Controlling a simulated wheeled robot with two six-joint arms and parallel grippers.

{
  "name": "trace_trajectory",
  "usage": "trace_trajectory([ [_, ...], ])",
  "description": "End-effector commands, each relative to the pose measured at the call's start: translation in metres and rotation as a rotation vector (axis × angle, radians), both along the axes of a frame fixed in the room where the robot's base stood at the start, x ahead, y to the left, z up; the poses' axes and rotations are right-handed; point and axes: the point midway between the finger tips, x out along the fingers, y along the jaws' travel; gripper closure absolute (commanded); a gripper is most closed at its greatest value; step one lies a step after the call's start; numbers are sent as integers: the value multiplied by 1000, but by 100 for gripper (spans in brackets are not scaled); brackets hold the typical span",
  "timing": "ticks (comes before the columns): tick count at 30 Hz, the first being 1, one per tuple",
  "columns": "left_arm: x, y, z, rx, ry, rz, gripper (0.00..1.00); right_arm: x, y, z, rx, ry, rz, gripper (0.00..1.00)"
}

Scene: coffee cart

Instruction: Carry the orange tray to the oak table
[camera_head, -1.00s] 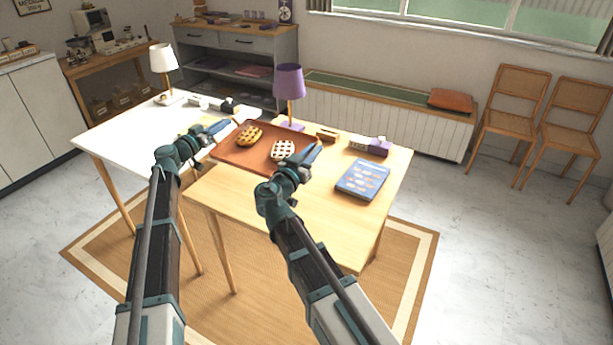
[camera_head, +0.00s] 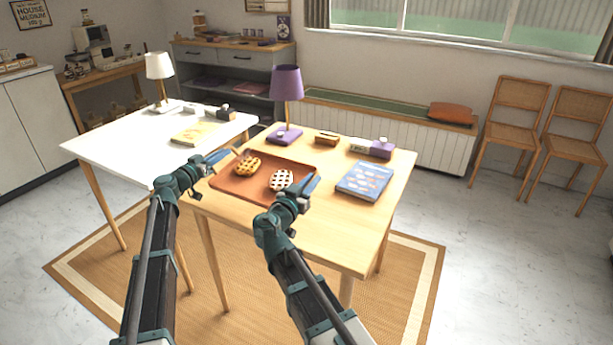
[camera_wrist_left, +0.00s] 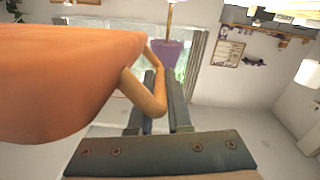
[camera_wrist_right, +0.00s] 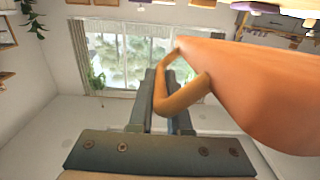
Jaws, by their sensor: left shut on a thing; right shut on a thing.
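The orange tray (camera_head: 243,186) is over the left part of the oak table (camera_head: 330,225), with a golden waffle-like pastry (camera_head: 247,165) and a lattice-topped pastry (camera_head: 281,180) on it. I cannot tell whether its underside touches the tabletop. My left gripper (camera_head: 221,157) is shut on the tray's left handle (camera_wrist_left: 146,92). My right gripper (camera_head: 311,184) is shut on its right handle (camera_wrist_right: 184,95). The tray side (camera_wrist_left: 60,85) fills much of the left wrist view and also shows in the right wrist view (camera_wrist_right: 260,90).
The oak table also holds a purple lamp (camera_head: 286,84), a wooden block (camera_head: 327,138), a purple box (camera_head: 381,149) and a blue book (camera_head: 364,181). The white table (camera_head: 110,150) at left holds a yellow book (camera_head: 194,133) and a white lamp (camera_head: 159,66). The oak table's front right is clear.

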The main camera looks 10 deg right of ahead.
Motion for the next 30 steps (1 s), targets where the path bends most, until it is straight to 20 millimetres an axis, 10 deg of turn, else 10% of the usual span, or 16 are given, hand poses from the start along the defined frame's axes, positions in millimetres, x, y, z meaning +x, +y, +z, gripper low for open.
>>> trace_trajectory([
  [30,-3,-7,-40,-2,1,-12,100,3,6,-40,-1,-1,15,100],
])
